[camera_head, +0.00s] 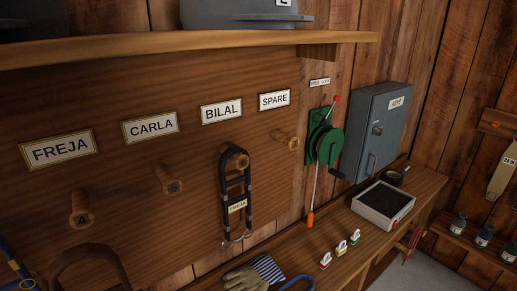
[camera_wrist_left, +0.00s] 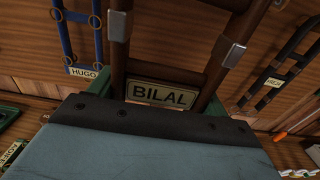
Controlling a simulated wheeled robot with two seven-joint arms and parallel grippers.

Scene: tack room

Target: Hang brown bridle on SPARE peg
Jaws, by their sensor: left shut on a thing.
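The brown bridle, with a BILAL tag, fills the upper middle of the left wrist view (camera_wrist_left: 216,72). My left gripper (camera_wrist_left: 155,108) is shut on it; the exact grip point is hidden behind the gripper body. In the head view a dark brown arch, seemingly this bridle's top (camera_head: 92,252), shows at the bottom left, below the FREJA peg. The SPARE peg (camera_head: 284,138), under the SPARE label (camera_head: 274,100), is bare. My left gripper and my right gripper are outside the head view.
A black bridle (camera_head: 234,192) hangs on the BILAL peg. The FREJA peg (camera_head: 81,208) and CARLA peg (camera_head: 168,180) are bare. A blue bridle tagged HUGO (camera_wrist_left: 82,38) is at left. A green winch (camera_head: 325,142) and grey key cabinet (camera_head: 376,130) stand right of SPARE; a shelf (camera_head: 190,45) juts above.

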